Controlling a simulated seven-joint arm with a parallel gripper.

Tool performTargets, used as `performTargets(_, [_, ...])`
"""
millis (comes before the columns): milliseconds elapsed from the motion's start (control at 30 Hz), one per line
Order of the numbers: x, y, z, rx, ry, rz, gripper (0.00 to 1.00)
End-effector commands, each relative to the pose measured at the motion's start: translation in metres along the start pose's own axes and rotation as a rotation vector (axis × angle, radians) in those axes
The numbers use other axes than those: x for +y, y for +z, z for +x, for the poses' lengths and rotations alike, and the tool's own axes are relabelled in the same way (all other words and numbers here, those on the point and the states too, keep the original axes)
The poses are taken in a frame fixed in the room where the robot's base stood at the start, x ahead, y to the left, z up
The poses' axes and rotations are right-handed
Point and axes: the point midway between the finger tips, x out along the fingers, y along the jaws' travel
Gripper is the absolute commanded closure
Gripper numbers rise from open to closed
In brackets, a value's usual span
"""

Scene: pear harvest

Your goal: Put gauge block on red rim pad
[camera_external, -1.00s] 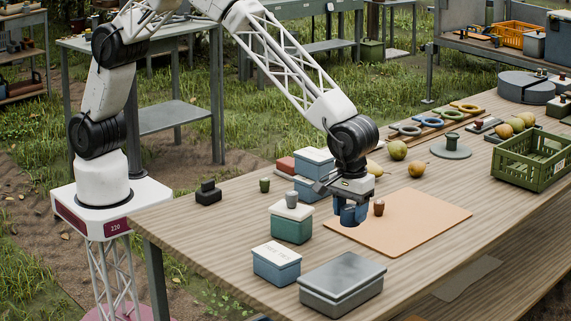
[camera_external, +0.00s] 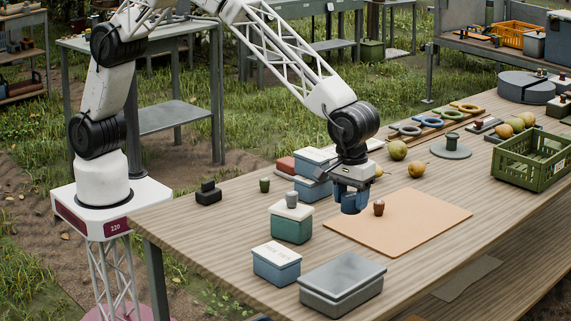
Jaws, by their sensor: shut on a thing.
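My gripper (camera_external: 354,207) points down over the left part of the orange mat (camera_external: 430,215), with its blue fingers close together. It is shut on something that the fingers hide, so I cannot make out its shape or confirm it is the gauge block. A small brown cup (camera_external: 379,208) stands on the mat just right of the fingers. I cannot pick out the red rim pad with certainty. A small flat piece with a dark reddish edge (camera_external: 484,126) lies farther back on the table.
Stacked boxes (camera_external: 313,174) and a green box (camera_external: 291,224) with a grey cup on top stand left of my gripper. Pears (camera_external: 397,149), a ring board (camera_external: 437,120) and a green crate (camera_external: 530,159) are behind and right. The mat's right part is clear.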

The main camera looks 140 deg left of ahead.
Motion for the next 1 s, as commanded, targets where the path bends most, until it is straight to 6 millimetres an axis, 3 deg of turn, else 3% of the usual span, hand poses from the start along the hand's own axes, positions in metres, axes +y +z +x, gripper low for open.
performTargets(100, [0.000,0.000,-0.021,0.000,0.001,0.000,0.72])
performTargets(367, [-0.035,-0.038,-0.026,0.000,-0.002,-0.098,0.72])
performTargets(567, [-0.077,-0.077,-0.033,0.000,-0.001,-0.209,0.72])
performTargets(1000, [-0.187,-0.153,-0.044,0.000,-0.002,-0.477,0.72])
